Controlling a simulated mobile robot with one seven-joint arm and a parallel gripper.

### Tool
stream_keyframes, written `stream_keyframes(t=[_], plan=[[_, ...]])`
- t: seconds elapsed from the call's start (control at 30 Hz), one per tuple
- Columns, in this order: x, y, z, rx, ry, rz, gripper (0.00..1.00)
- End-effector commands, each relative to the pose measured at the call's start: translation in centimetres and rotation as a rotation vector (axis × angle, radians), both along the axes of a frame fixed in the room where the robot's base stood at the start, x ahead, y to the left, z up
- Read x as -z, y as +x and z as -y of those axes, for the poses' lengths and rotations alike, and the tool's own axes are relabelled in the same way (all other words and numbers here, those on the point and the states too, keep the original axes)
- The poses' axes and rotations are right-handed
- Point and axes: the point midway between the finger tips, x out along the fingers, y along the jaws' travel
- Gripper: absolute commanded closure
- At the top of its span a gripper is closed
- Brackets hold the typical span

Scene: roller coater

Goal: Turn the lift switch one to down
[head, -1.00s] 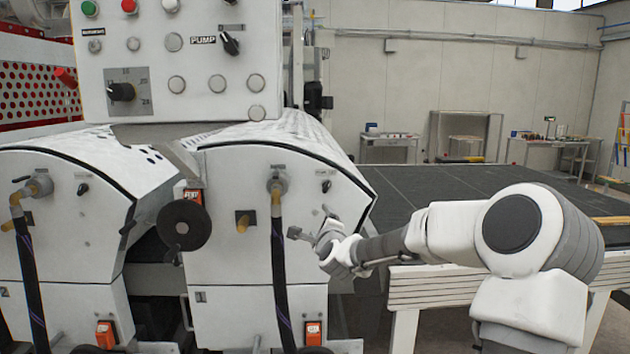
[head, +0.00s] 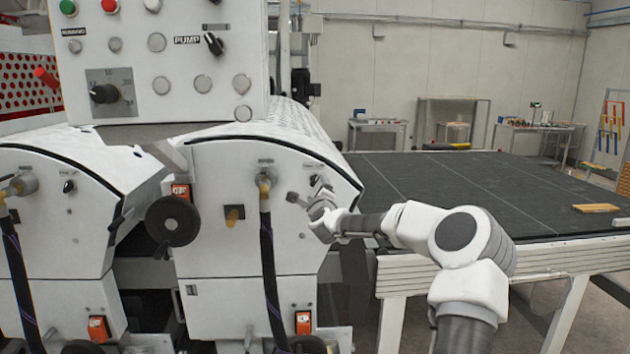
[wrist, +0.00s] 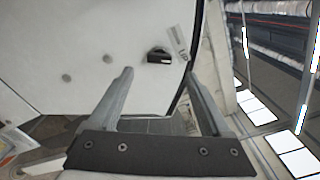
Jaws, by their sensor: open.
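The lift switch is a small black knob (head: 316,181) near the upper right edge of the right-hand white roller unit, under a small label. In the wrist view the black knob (wrist: 159,56) lies just beyond the fingertips and between their lines, with a grey label beside it. Its marked end points left there. My gripper (head: 306,192) is just below and in front of the switch in the head view. It also shows in the wrist view (wrist: 159,74), with its two fingers wide apart and nothing between them. I see no contact with the knob.
A black hose (head: 266,250) hangs left of my gripper, and a black handwheel (head: 173,221) is further left. The control panel (head: 125,60) stands above. A dark conveyor table (head: 440,190) extends to the right behind my arm.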

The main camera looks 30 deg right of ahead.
Motion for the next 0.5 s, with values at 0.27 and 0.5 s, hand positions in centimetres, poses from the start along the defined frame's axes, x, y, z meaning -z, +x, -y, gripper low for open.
stream_keyframes(t=[0.27, 0.5], plan=[[-0.1, 3.4, 1.6, 0.0, 0.002, 0.0, 0.18], [-0.1, 5.4, 2.6, -0.001, 0.001, 0.0, 0.18]])
